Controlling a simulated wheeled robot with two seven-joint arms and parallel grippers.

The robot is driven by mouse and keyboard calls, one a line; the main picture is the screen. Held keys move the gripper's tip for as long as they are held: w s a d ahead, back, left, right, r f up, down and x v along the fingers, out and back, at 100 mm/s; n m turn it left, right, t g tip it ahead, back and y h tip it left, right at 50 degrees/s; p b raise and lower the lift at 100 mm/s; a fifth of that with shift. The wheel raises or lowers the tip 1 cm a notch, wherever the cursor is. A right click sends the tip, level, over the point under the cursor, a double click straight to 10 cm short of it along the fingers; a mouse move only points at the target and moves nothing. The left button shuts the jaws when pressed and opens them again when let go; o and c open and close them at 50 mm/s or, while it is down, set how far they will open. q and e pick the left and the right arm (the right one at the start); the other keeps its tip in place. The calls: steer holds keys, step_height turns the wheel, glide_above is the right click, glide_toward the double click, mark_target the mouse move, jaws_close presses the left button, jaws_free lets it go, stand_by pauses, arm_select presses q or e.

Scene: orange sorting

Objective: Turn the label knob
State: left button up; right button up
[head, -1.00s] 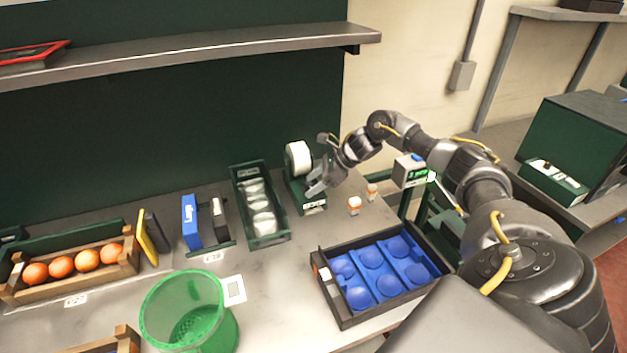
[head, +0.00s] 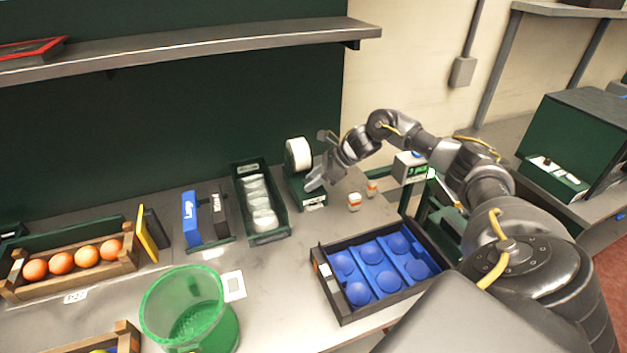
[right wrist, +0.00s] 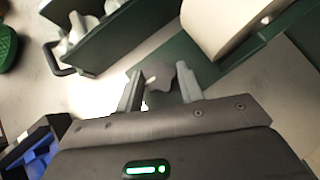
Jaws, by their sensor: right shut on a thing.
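The label dispenser (head: 294,187) is a dark green stand with a white roll (head: 298,154) on top, at the back middle of the table in the head view. The roll also shows at the top right of the right wrist view (right wrist: 222,22). My right gripper (head: 314,180) is at the dispenser's right side, below the roll. In the right wrist view its two fingers (right wrist: 160,92) are shut on a grey knob (right wrist: 158,74), which sits between the fingertips. The knob is hidden in the head view. My left gripper is not in view.
A dark green bin (head: 247,228) of white packets stands left of the dispenser. Two small orange-and-white bottles (head: 354,202) stand to its right. In front are a black crate (head: 345,318) with blue cups and a green basket (head: 160,312). A shelf (head: 200,52) hangs above.

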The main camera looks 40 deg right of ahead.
steer(key=m+h, duration=0.1)
steer(key=m+t+b, duration=0.1)
steer(key=shift+s+a+f+m+h, duration=0.1)
steer(key=shift+s+m+h, duration=0.05)
steer(key=shift+m+h, duration=0.25)
steer(key=shift+a+m+t+h+b, duration=0.15)
steer(key=shift+m+t+h+b, duration=0.3)
steer(key=shift+m, duration=0.45)
steer(key=shift+r+m+t+h, duration=0.2)
steer(key=shift+m+t+h, duration=0.05)
steer(key=shift+m+h, duration=0.65)
steer(key=shift+a+r+m+h+p, duration=0.1)
steer(key=shift+a+m+h+p, duration=0.1)
steer(key=shift+m+h+p, duration=0.6)
steer(key=shift+r+m+p, duration=0.1)
steer(key=shift+m+p, duration=0.2)
steer(key=shift+m, duration=0.3)
steer(key=m+h+p, duration=0.1)
steer(key=m+p, duration=0.1)
steer(key=m+h+p, duration=0.2)
steer(key=p, duration=0.1)
steer(key=m+g+h+p, duration=0.1)
steer(key=p, duration=0.1)
steer(key=shift+a+m+h, duration=0.3)
steer(key=shift+m+h, duration=0.05)
steer(key=shift+m, duration=0.05)
steer(key=shift+m+g+h+p, duration=0.5)
steer(key=shift+m+h+p, duration=0.2)
steer(key=shift+m+p, duration=0.6)
steer(key=shift+f, duration=0.2)
